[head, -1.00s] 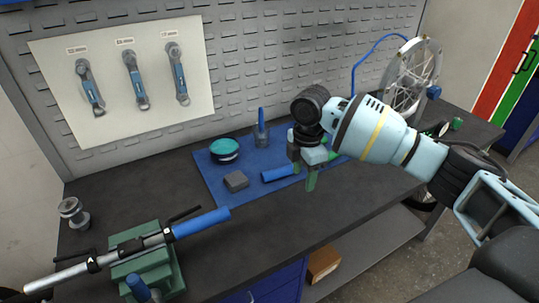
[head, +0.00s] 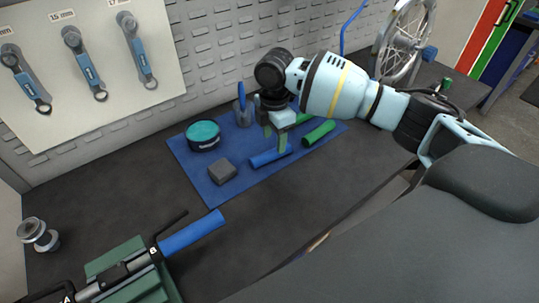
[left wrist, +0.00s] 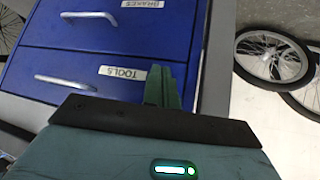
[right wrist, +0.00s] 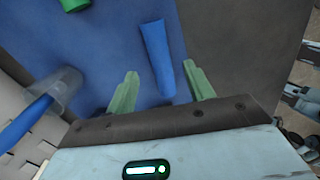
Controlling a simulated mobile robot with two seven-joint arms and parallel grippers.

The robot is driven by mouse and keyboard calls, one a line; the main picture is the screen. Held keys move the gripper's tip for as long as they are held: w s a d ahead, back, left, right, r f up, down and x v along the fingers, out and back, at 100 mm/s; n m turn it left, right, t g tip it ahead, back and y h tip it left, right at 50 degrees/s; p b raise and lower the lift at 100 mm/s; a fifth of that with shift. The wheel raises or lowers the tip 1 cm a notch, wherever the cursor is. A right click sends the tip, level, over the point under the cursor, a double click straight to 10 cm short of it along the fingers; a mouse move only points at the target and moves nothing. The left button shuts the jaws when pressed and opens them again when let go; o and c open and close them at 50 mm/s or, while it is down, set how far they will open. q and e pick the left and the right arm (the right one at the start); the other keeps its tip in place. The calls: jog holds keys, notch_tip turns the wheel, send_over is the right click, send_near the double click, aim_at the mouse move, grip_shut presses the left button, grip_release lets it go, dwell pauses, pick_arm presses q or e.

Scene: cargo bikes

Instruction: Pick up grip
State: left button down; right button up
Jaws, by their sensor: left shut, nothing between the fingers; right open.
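A loose blue grip (head: 266,157) lies on the blue mat (head: 205,190). My right gripper (head: 276,140) is open just above it in the head view, hiding part of it. In the right wrist view the blue grip (right wrist: 158,58) lies between the lines of the two spread green fingers (right wrist: 162,88), not clasped. A green grip (head: 319,133) lies to its right on the mat. Another blue grip (head: 192,233) is on the handlebar in the green stand (head: 118,258). My left gripper (left wrist: 163,87) is shut and empty in front of blue drawers; it is outside the head view.
A grey block (head: 222,171), a teal-topped round tin (head: 203,134) and a cup with a blue tool (head: 242,112) stand close by on the mat. A pegboard with wrenches rises behind. A wheel (head: 405,38) stands at right.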

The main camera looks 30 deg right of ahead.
aim_at(274, 150)
jog(key=shift+f, duration=2.55)
grip_shut()
jog(key=shift+r, duration=0.15)
jog(key=shift+r, duration=0.55)
notch_tip(274, 150, up, 2)
jog(key=shift+r, duration=0.2)
jog(key=s+a, duration=0.2)
jog(key=a, duration=0.3)
jog(key=s+a+r, duration=0.1)
jog(key=s+a, duration=0.1)
jog(key=a, duration=0.3)
jog(key=s+a, duration=0.2)
jog(key=a, duration=0.2)
jog(key=shift+s+a+r, duration=0.15)
jog(key=shift+s+a, duration=0.15)
jog(key=shift+a, duration=0.1)
